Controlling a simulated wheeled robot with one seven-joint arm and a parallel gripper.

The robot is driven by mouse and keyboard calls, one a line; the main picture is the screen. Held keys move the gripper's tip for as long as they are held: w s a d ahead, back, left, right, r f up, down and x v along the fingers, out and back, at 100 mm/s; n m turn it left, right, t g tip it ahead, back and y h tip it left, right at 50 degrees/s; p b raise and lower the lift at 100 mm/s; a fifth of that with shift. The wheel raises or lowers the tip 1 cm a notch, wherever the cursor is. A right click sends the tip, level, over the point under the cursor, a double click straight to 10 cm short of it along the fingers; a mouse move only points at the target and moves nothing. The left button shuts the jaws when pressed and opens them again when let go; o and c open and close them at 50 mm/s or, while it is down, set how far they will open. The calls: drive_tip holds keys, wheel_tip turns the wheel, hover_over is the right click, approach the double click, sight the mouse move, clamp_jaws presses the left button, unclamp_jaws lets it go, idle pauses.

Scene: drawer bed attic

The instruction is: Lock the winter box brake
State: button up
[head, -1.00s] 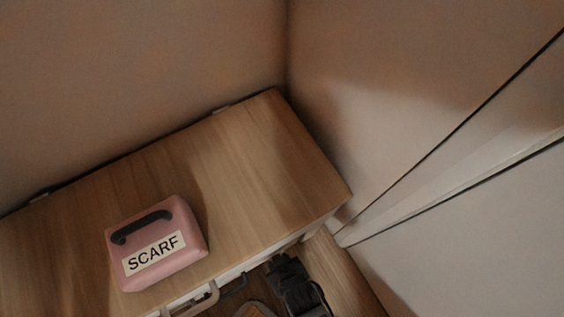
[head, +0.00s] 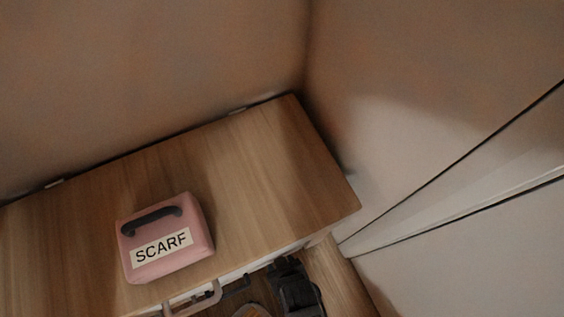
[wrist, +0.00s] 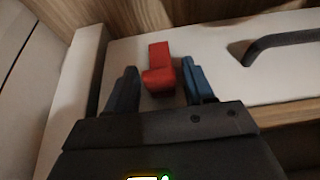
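A red brake lever (wrist: 160,54) stands out from the white front of a box (wrist: 118,58) in the wrist view. My gripper (wrist: 161,75) is open, with one blue-grey finger on each side of the red lever. In the head view my dark gripper (head: 291,284) is at the bottom, beside the furniture's front edge. The red lever is hidden there. No winter label shows in either view.
A pink box labelled SCARF (head: 166,240) sits on the wooden top (head: 262,170). A beige handle (head: 196,300) sticks out from the front below it. A dark bar handle (wrist: 285,41) is right of the lever. Walls close in behind and at the right.

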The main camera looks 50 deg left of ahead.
drive_tip(key=shift+o, duration=0.4)
drive_tip(key=p+v, duration=0.4)
drive_tip(key=v, duration=0.3)
drive_tip(key=shift+r, duration=0.35)
drive_tip(key=shift+d, duration=0.2)
